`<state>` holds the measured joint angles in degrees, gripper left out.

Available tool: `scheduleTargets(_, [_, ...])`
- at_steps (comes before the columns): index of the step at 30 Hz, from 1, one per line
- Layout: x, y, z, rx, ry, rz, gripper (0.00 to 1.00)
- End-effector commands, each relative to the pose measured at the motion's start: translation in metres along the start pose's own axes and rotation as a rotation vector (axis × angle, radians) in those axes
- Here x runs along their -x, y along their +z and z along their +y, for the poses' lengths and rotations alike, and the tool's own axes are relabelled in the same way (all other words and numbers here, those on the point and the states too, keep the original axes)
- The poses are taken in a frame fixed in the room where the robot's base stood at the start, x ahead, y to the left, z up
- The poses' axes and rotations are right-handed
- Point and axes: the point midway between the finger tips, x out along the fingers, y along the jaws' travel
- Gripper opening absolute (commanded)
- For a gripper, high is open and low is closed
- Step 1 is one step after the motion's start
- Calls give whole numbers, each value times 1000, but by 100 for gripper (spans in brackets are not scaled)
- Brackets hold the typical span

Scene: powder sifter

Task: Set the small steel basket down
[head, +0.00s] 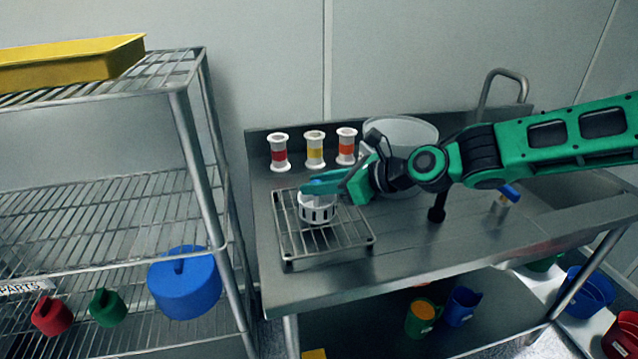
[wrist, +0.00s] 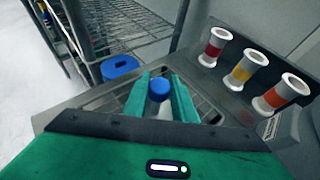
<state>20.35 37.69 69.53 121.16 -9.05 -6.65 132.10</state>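The small steel basket (head: 318,211) is a pale, slotted cup, upright at the wire rack (head: 345,243) on the steel bench. I cannot tell whether its base touches the wires or hangs just above them. My gripper (head: 326,185) is over the basket, coming from the right, with its green fingers closed about the blue knob at the top. In the wrist view the blue knob (wrist: 159,88) sits between the two fingertips (wrist: 160,82), which appear to touch it on both sides.
Three white spools with red (head: 279,152), yellow (head: 315,150) and orange (head: 347,146) bands stand behind the rack. A large pale bowl (head: 410,128) is behind my wrist. A wire shelf (head: 100,215) stands left. The rack's front and right are clear.

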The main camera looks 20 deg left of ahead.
Motion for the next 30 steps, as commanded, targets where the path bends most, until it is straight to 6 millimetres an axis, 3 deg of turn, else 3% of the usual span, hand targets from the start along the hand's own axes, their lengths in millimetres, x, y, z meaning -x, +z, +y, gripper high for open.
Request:
scheduleTargets(1, [0, 0, 0, 0, 0, 1, 36])
scheduleTargets(2, [0, 0, 0, 0, 0, 1, 43])
scheduleTargets(14, [4, 1, -1, 1, -2, 1, 43])
scheduleTargets(30, [74, 0, -2, -1, -6, 2, 43])
